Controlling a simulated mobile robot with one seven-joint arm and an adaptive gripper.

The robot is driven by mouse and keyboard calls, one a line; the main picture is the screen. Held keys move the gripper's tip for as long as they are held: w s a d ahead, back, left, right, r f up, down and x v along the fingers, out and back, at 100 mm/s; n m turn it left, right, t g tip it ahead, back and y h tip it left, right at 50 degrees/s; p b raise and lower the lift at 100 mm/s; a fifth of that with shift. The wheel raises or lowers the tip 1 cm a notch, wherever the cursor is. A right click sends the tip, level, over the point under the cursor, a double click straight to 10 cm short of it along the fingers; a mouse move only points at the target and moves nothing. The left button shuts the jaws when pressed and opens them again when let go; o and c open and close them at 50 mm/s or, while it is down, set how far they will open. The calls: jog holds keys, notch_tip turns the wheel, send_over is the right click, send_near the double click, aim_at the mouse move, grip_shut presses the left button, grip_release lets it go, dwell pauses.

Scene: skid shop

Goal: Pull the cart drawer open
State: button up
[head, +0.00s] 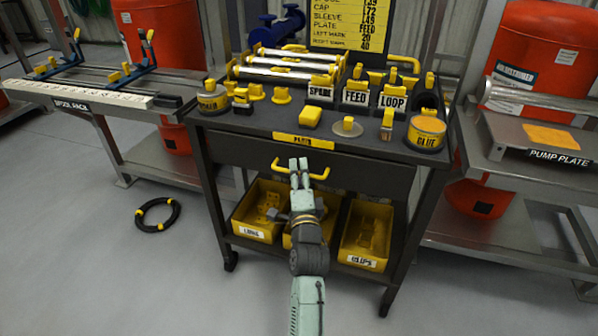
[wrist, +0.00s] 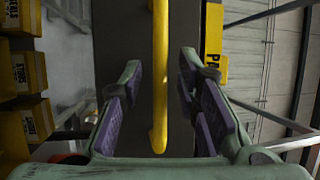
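The dark cart (head: 400,185) has a wide drawer (head: 370,168) under its top, and its front looks flush with the cart. A yellow bar handle (head: 316,174) runs across the drawer front. My gripper (head: 299,168) is at the handle's middle in the head view. In the wrist view the handle (wrist: 160,75) runs upright between the two open fingers (wrist: 152,100), with a gap on each side. I cannot tell how deep the bar sits between the fingertips. My gripper hides part of the drawer front.
Yellow bins (head: 367,235) stand on the cart's lower shelf behind my arm. The cart top holds tools, labelled blocks and a glue tin (head: 426,134). Metal benches flank the cart. A black cable coil (head: 158,214) lies on the otherwise open floor at left.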

jog(key=shift+c, duration=0.5)
grip_shut()
dwell(0.5)
